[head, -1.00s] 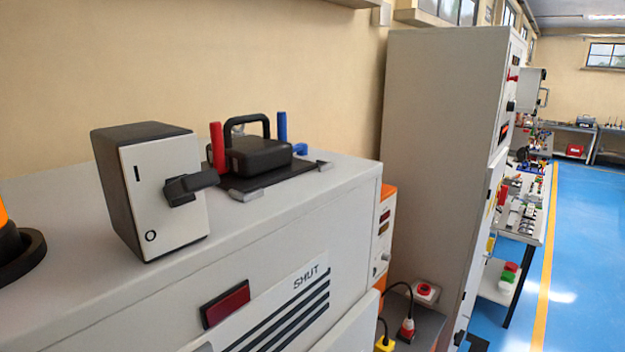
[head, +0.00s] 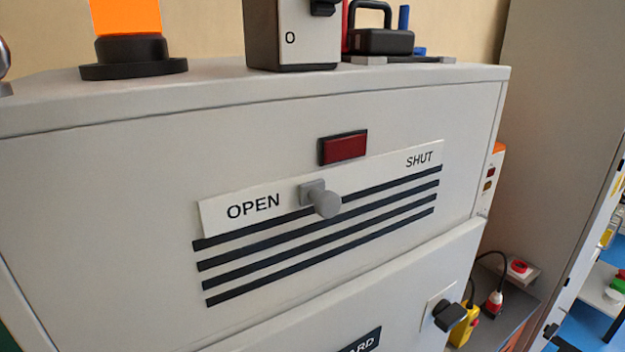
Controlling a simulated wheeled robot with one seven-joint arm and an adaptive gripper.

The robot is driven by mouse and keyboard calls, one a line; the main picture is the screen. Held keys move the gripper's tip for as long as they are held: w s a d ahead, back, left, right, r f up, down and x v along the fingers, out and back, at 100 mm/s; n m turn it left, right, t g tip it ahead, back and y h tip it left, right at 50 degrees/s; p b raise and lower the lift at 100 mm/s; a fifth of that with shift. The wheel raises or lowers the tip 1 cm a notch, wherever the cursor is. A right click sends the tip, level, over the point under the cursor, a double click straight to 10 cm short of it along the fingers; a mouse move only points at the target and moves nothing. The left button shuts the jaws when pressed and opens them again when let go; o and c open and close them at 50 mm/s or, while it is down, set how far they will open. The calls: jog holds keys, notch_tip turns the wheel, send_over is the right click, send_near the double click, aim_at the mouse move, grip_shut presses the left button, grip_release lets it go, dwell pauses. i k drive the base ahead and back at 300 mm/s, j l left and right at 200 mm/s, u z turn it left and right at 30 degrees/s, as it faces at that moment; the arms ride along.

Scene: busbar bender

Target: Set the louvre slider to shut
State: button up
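The louvre slider is a grey round knob (head: 326,204) on a small grey block, on the front of the light grey cabinet (head: 100,180). It sits between the OPEN label (head: 253,206) at left and the SHUT label (head: 419,159) at right, around the middle of the label strip. Several dark louvre slots (head: 320,252) run below it. My gripper is not in the head view.
A dark red rectangular panel (head: 344,148) is above the knob. On top stand an orange beacon (head: 127,20), a switch box (head: 293,40) and a black-handled case (head: 384,40). A black knob (head: 449,316) juts from the lower right door.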

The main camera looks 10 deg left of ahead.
aim_at(327, 204)
jog(key=j+u, duration=0.15)
jog(key=u, duration=0.7)
jog(key=k+j, duration=0.05)
